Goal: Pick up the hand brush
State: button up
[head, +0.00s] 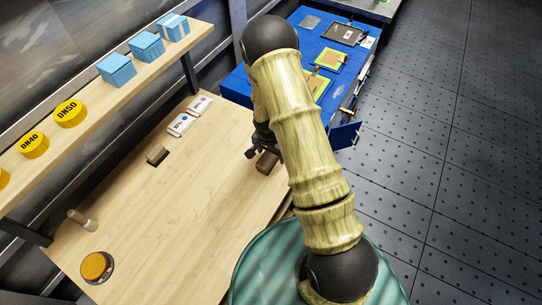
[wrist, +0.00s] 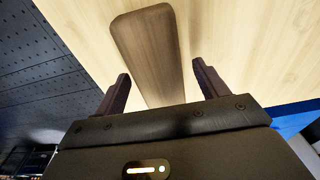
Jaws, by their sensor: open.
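A long brown wooden piece with rounded corners, which looks like the back of the hand brush (wrist: 148,45), lies on the pale wooden bench in the wrist view. It runs between the two fingers of my gripper (wrist: 160,74), with a gap on each side; its near end is hidden behind the gripper body. My gripper is open and holds nothing. In the head view the brown brush (head: 267,162) shows partly beside my arm, near the bench's right edge, with my dark gripper (head: 256,147) just above it. Bristles cannot be made out.
The bench (head: 190,215) holds a small brown block (head: 157,154), two white labelled items (head: 182,124), a wooden-handled tool (head: 82,220) and an orange round object (head: 97,266). A shelf (head: 95,105) with yellow caps and blue boxes runs along the left. A blue workbench (head: 300,45) stands behind.

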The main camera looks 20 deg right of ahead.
jog(key=c, duration=1.2)
jog(key=shift+o, duration=0.2)
jog(key=shift+r, duration=0.1)
notch_tip(320, 180, up, 10)
jog(key=shift+f+b, duration=0.1)
jog(key=shift+b, duration=0.9)
jog(key=shift+o, duration=1.4)
jog(key=shift+c, duration=0.4)
